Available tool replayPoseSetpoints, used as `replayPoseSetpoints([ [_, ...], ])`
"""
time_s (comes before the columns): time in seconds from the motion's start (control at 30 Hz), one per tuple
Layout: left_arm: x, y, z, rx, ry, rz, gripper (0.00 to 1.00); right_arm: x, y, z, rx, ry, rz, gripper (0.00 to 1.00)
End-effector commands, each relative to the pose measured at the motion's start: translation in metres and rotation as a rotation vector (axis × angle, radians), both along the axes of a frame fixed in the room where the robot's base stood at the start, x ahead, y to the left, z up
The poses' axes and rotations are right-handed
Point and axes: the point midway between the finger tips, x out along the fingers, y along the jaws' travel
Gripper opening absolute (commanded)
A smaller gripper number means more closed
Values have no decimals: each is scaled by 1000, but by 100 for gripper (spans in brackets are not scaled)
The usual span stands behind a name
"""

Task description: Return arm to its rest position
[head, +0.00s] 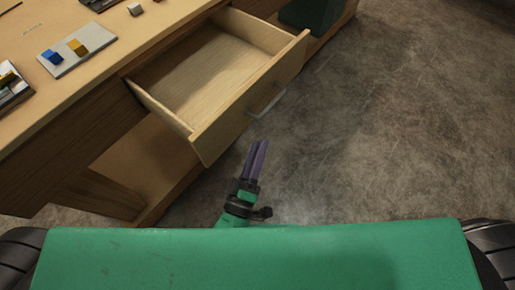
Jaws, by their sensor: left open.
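My left gripper (258,148) points up in the picture, just in front of my green base, with its two purple fingers close to each other and nothing seen between them. It is below the open drawer's front in the picture and apart from the handle. The wooden drawer (215,85) is pulled out of the desk and looks empty. Its grey bar handle (268,101) is on the front panel. My right gripper is not in view.
The wooden desk (60,88) fills the upper left. On it lie a grey plate (75,61) with a blue block (52,57) and a yellow block (77,47), and a small white cube (135,9). A dark green object (308,14) stands beyond the drawer. The concrete floor (400,130) at right is clear.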

Motion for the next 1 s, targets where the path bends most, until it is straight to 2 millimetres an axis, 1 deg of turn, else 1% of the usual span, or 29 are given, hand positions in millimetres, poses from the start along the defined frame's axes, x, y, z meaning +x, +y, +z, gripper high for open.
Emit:
replayPoseSetpoints([
  [0.3,1,0,0,0,1,1,45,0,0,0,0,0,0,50],
  [0.37,1,0,-3,11,4,-2,45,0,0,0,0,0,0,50],
  [0.43,2,-1,-20,67,24,-19,45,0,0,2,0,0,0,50],
  [0.47,2,-2,-32,111,39,-32,45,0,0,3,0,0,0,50],
  [0.57,2,6,-103,338,134,-97,45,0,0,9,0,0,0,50],
  [0.6,-1,16,-138,448,188,-127,45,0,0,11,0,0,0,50],
  [0.67,-8,36,-191,605,282,-171,45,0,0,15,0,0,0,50],
  [0.7,-15,54,-225,706,349,-200,45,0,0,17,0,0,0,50],
  [0.77,-31,84,-271,841,457,-245,45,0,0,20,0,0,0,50],
  [0.8,-44,107,-299,924,535,-274,45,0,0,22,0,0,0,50],
  [0.87,-69,142,-336,1038,659,-323,45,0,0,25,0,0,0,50],
  [0.9,-89,166,-358,1105,748,-358,45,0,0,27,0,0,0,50],
  [0.97,-122,200,-383,1190,880,-415,45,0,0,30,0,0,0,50],
  [1.0,-144,220,-395,1231,963,-451,45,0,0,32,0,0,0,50],
])
